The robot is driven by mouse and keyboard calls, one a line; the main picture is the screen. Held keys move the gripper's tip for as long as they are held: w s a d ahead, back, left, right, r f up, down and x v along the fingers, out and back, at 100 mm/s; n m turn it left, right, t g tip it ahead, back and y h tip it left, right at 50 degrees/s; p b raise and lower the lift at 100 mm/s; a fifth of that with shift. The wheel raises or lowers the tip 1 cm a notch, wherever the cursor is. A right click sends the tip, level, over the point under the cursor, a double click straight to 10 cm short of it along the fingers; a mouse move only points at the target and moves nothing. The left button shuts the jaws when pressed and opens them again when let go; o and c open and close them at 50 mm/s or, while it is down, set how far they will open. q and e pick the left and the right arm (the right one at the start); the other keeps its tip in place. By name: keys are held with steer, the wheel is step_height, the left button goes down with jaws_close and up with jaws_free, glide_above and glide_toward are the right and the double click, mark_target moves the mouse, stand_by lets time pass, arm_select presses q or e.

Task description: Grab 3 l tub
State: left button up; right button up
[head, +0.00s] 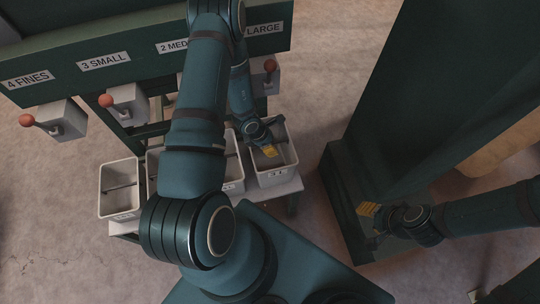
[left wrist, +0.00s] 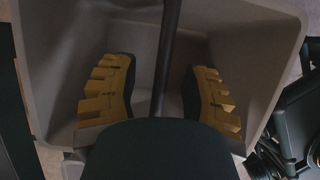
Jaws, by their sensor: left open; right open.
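The rightmost grey tub (head: 292,166), below the LARGE sign, has a small front label too small to read surely. A dark bar crosses its open top. My left gripper (head: 268,151) points down at this tub. In the left wrist view, the tub (left wrist: 256,45) fills most of the picture, and the dark bar (left wrist: 169,50) runs between the two yellow-padded fingers of my open left gripper (left wrist: 160,98). Neither finger visibly touches the bar. My right gripper (head: 372,222) is open and empty, far to the right, near the green column's base.
More grey tubs (head: 104,187) stand in a row to the left, partly hidden by my left arm. Above them, hopper chutes with red-knobbed levers (head: 106,101) jut out under signs. A tall green column (head: 400,110) stands at right, with bare floor between.

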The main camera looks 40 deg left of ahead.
stand_by(0.3)
arm_select(q)
jaws_close()
stand_by(0.3)
